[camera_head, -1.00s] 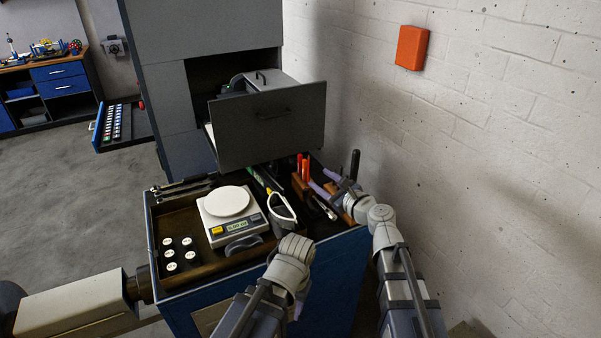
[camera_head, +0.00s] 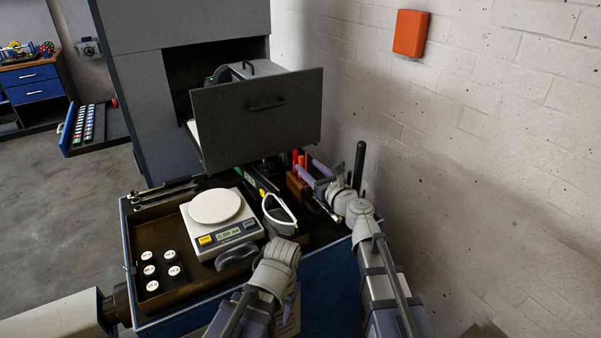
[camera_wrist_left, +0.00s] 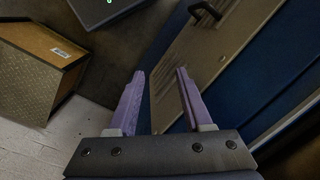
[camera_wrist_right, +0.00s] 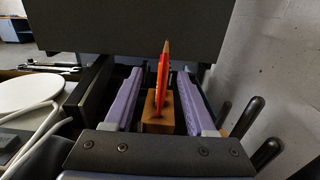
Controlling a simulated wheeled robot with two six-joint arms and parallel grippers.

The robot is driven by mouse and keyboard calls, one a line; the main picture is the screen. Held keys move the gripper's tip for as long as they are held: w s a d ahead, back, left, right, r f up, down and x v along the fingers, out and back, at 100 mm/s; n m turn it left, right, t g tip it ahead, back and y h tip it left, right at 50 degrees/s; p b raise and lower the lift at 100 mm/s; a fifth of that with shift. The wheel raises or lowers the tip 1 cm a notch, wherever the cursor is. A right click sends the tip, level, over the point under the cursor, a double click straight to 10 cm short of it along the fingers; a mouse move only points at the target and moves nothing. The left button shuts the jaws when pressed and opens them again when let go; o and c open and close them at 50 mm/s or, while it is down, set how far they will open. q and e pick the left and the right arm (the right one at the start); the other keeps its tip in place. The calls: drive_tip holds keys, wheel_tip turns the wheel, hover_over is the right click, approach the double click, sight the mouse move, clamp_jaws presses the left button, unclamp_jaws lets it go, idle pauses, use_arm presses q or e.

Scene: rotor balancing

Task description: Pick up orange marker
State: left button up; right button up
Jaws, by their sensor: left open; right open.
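Orange markers (camera_head: 300,159) stand upright in a wooden holder block (camera_head: 297,186) at the back right of the cart top. In the right wrist view an orange marker (camera_wrist_right: 162,82) rises from the wooden block (camera_wrist_right: 158,117), with a pointed tip showing above it. My right gripper (camera_head: 311,169) is open and empty beside the markers; in its wrist view the marker appears between the two purple fingers. I cannot tell how deep between them it is. My left gripper (camera_wrist_left: 160,73) is open and empty, pointing down in front of the cart; its fingers are mostly hidden in the head view.
A grey open drawer (camera_head: 257,118) overhangs the back of the cart. A white scale (camera_head: 222,225) and white-framed goggles (camera_head: 279,214) lie left of the holder. Dark handles (camera_wrist_right: 247,117) stand right of the right gripper, near the wall.

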sight(301, 156)
drive_tip(key=x, duration=0.5)
drive_tip(key=shift+w+d+f, duration=0.15)
drive_tip(key=shift+w+f, duration=0.05)
drive_tip(key=shift+w, duration=0.3)
drive_tip(key=shift+w+a, duration=0.25)
drive_tip(key=shift+w, duration=0.1)
drive_tip(key=shift+s, duration=0.1)
clamp_jaws()
